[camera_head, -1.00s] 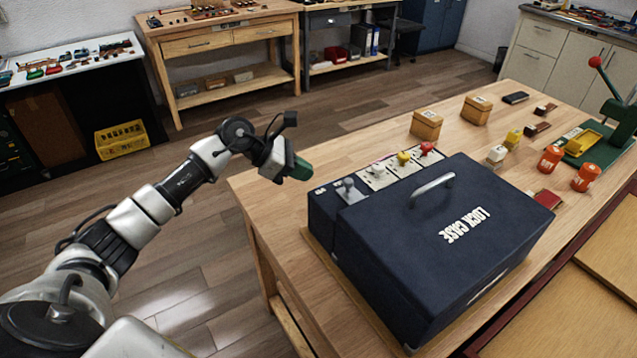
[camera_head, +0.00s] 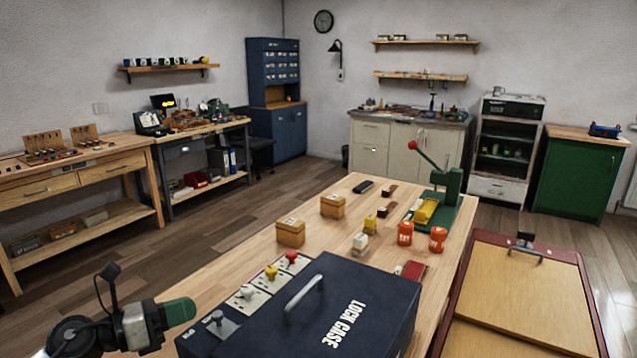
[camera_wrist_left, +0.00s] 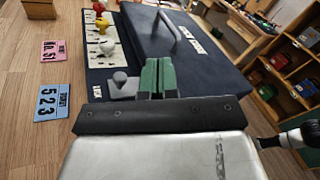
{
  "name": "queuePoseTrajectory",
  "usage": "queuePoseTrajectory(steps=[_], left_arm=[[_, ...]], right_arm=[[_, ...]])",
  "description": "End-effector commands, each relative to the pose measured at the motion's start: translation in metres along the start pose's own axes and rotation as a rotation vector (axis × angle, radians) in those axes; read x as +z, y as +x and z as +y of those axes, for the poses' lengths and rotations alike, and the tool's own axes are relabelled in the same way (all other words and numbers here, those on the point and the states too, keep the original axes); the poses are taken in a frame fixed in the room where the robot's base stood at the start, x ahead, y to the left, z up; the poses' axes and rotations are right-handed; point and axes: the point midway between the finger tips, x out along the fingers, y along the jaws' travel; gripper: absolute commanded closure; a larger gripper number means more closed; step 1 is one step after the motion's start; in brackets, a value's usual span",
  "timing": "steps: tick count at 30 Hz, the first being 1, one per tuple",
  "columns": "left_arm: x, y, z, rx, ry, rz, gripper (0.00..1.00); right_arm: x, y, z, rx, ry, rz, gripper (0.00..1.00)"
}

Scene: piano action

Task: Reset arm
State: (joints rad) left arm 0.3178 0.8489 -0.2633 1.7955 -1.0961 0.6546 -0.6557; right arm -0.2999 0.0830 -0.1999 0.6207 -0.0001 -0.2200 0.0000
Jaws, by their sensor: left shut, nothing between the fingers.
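My left gripper (camera_head: 180,312) has green fingers and sits at the lower left of the head view, beside the near left corner of the dark blue lock case (camera_head: 345,300). In the left wrist view its green fingers (camera_wrist_left: 158,78) are closed together with nothing between them. The case is shut, with a grey handle on its lid. A row of grey, yellow and red knobs (camera_head: 271,271) runs along its left edge. My right gripper is not seen.
Two small wooden boxes (camera_head: 290,232), orange jars (camera_head: 405,233) and a green press (camera_head: 447,200) stand on the wooden table behind the case. A pink card (camera_wrist_left: 54,51) and a blue card (camera_wrist_left: 53,102) show in the wrist view. A red-edged board (camera_head: 520,290) is at right.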

Motion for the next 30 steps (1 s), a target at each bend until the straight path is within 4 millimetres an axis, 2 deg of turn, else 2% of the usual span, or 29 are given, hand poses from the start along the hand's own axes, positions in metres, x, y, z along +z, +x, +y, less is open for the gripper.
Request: queuePoseTrajectory(steps=[1, 3, 5, 8, 11, 13, 15, 18, 21, 24, 30], left_arm=[[-0.005, 0.009, -0.011, -0.002, -0.139, -0.124, 1.00], [-0.008, 0.012, -0.019, 0.021, -0.351, -0.300, 1.00], [-0.013, 0.010, -0.021, 0.054, -0.545, -0.443, 1.00], [-0.031, -0.003, -0.017, 0.140, -0.882, -0.662, 1.00], [-0.066, -0.022, -0.011, 0.266, -1.230, -0.855, 1.00], [-0.098, -0.037, -0.011, 0.381, -1.471, -0.977, 1.00], [-0.136, -0.053, -0.016, 0.514, -1.702, -1.081, 1.00], [-0.183, -0.072, -0.032, 0.702, -1.960, -1.186, 1.00], [-0.220, -0.087, -0.052, 0.871, -2.144, -1.251, 1.00], [-0.248, -0.098, -0.074, 1.023, -2.282, -1.290, 1.00], [-0.288, -0.116, -0.120, 1.310, -2.482, -1.329, 1.00]], right_arm=[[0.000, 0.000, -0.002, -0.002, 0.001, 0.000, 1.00], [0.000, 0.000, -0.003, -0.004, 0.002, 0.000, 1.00], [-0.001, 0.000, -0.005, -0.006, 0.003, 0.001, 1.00], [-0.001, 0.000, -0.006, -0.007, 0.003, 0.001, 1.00], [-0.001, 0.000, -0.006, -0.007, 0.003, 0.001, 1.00], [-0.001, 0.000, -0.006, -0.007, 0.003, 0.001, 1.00], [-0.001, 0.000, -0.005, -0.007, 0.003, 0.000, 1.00], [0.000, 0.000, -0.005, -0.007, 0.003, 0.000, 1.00], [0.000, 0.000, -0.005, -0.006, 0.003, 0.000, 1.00], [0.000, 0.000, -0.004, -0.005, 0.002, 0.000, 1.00], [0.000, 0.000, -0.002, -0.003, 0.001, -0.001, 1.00]])
